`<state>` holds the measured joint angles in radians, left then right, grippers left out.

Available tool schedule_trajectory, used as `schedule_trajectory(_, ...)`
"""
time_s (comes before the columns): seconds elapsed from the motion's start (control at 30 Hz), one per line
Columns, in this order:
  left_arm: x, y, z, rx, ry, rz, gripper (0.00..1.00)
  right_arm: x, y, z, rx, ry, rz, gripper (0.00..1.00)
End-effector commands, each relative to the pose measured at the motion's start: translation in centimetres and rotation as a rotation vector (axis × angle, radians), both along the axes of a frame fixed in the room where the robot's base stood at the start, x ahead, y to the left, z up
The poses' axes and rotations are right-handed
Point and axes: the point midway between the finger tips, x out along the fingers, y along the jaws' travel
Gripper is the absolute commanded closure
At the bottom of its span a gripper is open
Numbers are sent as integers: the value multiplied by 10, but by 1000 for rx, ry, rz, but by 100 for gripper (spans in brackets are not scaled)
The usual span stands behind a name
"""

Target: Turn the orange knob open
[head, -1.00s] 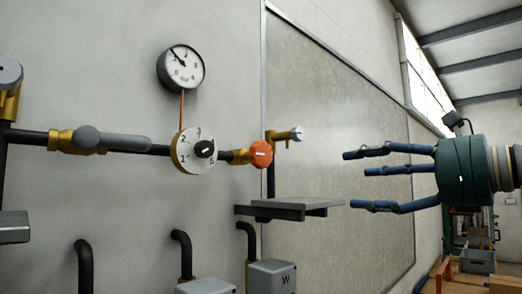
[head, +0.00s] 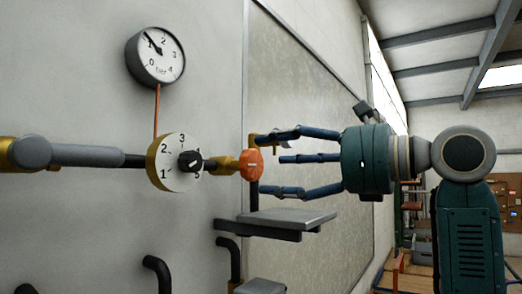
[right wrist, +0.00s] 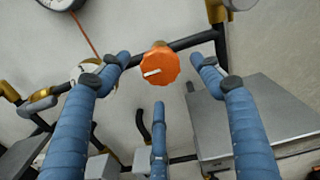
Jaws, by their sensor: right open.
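The orange knob (head: 251,164) is a scalloped disc at the right end of a dark pipe, on a brass valve body (head: 226,165). In the right wrist view the knob (right wrist: 159,65) faces the camera, and a white mark on it points left and slightly down. My right gripper (head: 270,162) is open, its blue fingers spread toward the knob. In the right wrist view the fingers (right wrist: 160,80) lie on both sides of the knob and below it. I cannot tell whether any finger touches it. My left gripper is not in view.
A white numbered dial (head: 174,163) with a black pointer sits left of the knob. A round pressure gauge (head: 155,56) is above it. A grey shelf (head: 280,219) juts out below the knob. Dark bent pipes (head: 157,272) stand lower left.

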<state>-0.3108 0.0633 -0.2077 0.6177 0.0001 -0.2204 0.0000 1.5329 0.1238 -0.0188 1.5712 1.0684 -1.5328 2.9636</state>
Motion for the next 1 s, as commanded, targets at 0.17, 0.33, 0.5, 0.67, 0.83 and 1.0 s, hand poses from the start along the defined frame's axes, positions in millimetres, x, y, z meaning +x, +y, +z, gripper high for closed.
schedule_trajectory(0.17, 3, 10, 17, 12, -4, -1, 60, 15, 21, 2, -1, 2, 2, 35)
schedule_trajectory(0.33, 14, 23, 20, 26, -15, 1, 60, 20, 28, 1, 1, -1, 0, 35)
schedule_trajectory(0.5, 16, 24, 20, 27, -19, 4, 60, 21, 29, -1, 1, -1, 0, 35)
schedule_trajectory(0.67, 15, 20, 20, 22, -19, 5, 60, 21, 29, -1, 0, 0, 0, 49)
schedule_trajectory(0.83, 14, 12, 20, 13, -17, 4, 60, 21, 29, 0, 1, -1, 0, 80)
schedule_trajectory(1.0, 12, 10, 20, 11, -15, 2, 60, 21, 28, 1, 0, -6, -1, 80)
